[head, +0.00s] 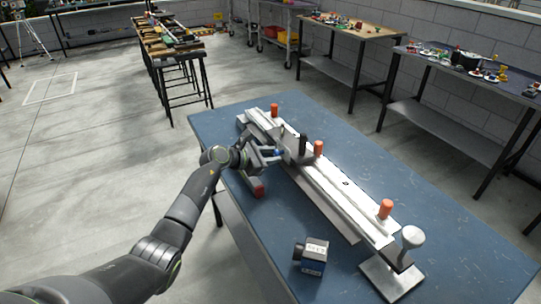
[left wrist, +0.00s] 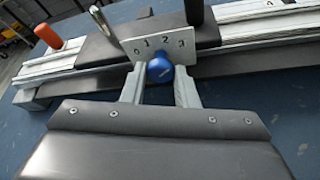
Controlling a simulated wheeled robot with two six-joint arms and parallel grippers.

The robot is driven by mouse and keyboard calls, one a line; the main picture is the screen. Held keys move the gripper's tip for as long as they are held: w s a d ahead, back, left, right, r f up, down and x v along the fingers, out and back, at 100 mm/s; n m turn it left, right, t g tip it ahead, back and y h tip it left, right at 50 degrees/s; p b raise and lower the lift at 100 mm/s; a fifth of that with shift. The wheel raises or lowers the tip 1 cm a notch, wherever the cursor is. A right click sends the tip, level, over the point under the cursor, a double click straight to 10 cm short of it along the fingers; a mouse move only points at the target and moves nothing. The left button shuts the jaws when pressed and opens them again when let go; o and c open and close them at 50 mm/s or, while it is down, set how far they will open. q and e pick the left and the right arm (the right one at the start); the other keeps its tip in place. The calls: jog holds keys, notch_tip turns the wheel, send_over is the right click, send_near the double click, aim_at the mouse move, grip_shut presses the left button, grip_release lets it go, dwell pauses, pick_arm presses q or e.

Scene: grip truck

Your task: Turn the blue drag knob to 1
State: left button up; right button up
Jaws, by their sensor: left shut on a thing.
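The blue drag knob (left wrist: 159,69) sits in front of a grey plate (left wrist: 170,42) marked 0, 1, 2, 3, on the side of the long rail device. My left gripper (left wrist: 158,90) is shut on the knob, with one finger on each side of it. I cannot tell which number the knob points at. In the head view, my left gripper (head: 271,154) reaches the near side of the rail device (head: 335,185) on the blue table, and the knob shows only as a small blue spot. My right gripper is not in view.
Orange posts (head: 385,208) and a black post (head: 303,144) stand up from the rail. A pale rounded handle (head: 412,237) is at its near end.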

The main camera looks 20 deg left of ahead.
pick_arm(q)
jog(key=shift+a+n+g, duration=0.1)
jog(key=shift+n+g, duration=0.2)
jog(key=shift+n, duration=0.3)
jog(key=shift+w+f+n+g+h+b, duration=0.15)
jog(key=shift+n+g+h+b, duration=0.45)
jog(key=shift+n, duration=0.3)
jog(key=n+g+h+b, duration=0.1)
jog(key=n+b, duration=0.2)
jog(key=shift+w+a+f+h, duration=0.1)
jog(key=shift+a+h, duration=0.05)
jog(key=shift+h, duration=0.25)
jog(key=shift+n+b, duration=0.3)
jog(key=shift+n+g+h+b, duration=0.5)
jog(key=shift+n+h+b, duration=0.3)
jog(key=shift+n+b, duration=0.6)
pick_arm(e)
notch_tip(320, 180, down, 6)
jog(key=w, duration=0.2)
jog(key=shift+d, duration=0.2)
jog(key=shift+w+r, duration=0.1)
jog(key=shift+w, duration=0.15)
